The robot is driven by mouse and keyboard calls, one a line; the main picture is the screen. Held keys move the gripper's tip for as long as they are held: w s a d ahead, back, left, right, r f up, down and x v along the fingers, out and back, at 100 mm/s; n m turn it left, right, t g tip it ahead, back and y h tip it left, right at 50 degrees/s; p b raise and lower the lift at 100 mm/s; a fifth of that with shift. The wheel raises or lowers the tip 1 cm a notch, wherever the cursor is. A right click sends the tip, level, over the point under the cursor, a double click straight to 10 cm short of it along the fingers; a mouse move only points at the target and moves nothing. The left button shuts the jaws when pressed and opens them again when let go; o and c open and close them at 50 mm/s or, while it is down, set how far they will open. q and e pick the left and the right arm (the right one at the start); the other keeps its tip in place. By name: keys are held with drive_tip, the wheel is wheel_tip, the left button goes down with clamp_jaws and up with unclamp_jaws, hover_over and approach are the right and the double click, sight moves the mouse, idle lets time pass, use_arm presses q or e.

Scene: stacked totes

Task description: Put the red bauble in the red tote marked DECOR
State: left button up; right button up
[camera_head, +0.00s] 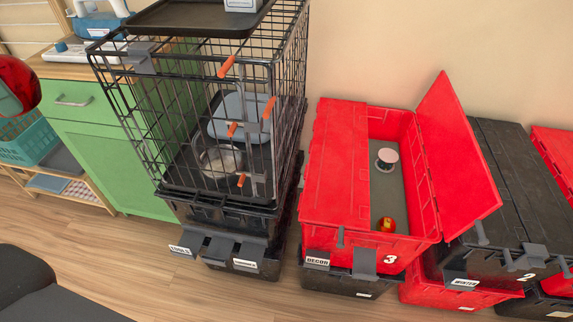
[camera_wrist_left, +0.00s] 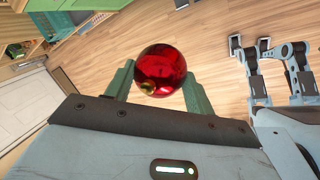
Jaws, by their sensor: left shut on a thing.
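The red bauble (camera_wrist_left: 160,70) is a shiny red ball with a gold cap, held between the green fingers of my left gripper (camera_wrist_left: 157,86) in the left wrist view. In the head view the bauble (camera_head: 18,78) is partly cut off at the left edge, with part of my left gripper (camera_head: 8,102) beside it, far left of the totes. The red tote marked DECOR (camera_head: 345,243) sits on a black tote at right. Its right lid leaf stands raised and the left part of its top is covered by a red panel. My right gripper does not show.
Inside the red tote are a spool (camera_head: 386,159) and a small red-and-yellow round thing (camera_head: 387,225). A black wire crate (camera_head: 205,110) on black totes stands between bauble and tote. A green cabinet (camera_head: 95,150) is at left; black totes (camera_head: 515,190) at right.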

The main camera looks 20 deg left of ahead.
use_arm(q)
drive_tip(key=w+f+m+t+h, duration=0.2)
drive_tip(key=w+f+m+h, duration=0.15)
drive_tip(key=f+m, duration=1.1)
drive_tip(key=w+d+f+m+g+h, duration=0.1)
drive_tip(key=d+f+m+g, duration=0.1)
drive_tip(key=d+m, duration=0.5)
drive_tip(key=w+d+f+m+g+h, duration=0.1)
drive_tip(key=d+f+m, duration=0.3)
drive_tip(key=d+m, duration=0.4)
drive_tip(key=shift+w+d+g+h, duration=0.35)
drive_tip(key=shift+d+g+h, duration=0.15)
drive_tip(key=shift+d+h, duration=0.35)
drive_tip(key=shift+d, duration=0.1)
